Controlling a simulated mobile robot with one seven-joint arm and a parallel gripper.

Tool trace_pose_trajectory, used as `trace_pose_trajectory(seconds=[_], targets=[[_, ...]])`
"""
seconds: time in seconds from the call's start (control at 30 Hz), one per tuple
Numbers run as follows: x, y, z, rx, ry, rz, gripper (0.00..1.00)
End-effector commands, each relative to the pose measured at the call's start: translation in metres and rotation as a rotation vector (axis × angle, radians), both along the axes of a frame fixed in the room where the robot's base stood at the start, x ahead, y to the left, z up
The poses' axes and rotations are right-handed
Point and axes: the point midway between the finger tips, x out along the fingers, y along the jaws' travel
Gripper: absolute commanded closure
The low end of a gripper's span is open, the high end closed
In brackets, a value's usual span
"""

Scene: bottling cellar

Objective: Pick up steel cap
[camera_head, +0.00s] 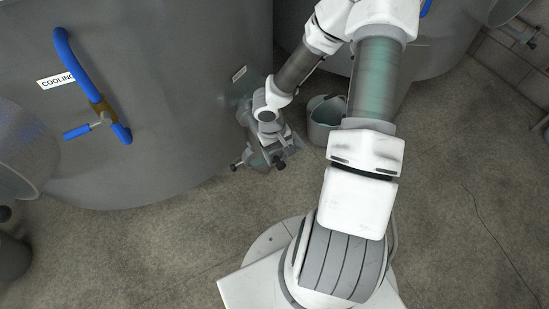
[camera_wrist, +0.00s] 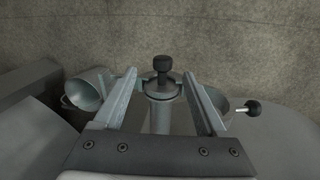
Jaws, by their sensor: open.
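A steel cap with a black knob (camera_wrist: 161,74) sits on top of an upright steel pipe fitting (camera_wrist: 159,113) in the wrist view. My gripper (camera_wrist: 160,82) is open, with one finger on each side of the cap. I cannot tell whether either finger touches it. In the head view my gripper (camera_head: 266,150) is low beside the big grey tank, and my wrist hides much of the fitting. A black knob (camera_head: 280,163) shows there at the fitting, but the cap itself is hard to make out.
The large grey tank (camera_head: 170,150) with a blue pipe (camera_head: 75,65) stands close on the left. A grey bucket-like vessel (camera_head: 322,128) stands right of my gripper. A second black knob (camera_wrist: 253,107) sticks out to the right. The floor (camera_head: 450,220) at right is mostly clear, with a thin cable.

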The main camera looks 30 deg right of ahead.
Motion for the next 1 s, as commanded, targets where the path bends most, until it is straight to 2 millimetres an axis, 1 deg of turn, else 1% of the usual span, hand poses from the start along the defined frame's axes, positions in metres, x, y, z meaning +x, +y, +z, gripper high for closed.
trace_pose_trajectory(seconds=[0.17, 0.4, 0.5, 0.6, 0.8, 0.87, 1.0], targets=[[0.000, -0.001, -0.011, 0.001, 0.000, -0.002, 0.26], [0.001, -0.002, -0.045, 0.002, 0.002, -0.002, 0.26], [0.002, -0.003, -0.054, 0.001, 0.001, -0.001, 0.26], [0.002, -0.004, -0.057, 0.000, -0.002, 0.000, 0.26], [0.002, -0.004, -0.056, -0.001, -0.002, 0.000, 0.26], [0.002, -0.004, -0.056, -0.001, -0.001, 0.000, 0.35], [0.002, -0.004, -0.056, -0.001, -0.001, 0.000, 0.61]])
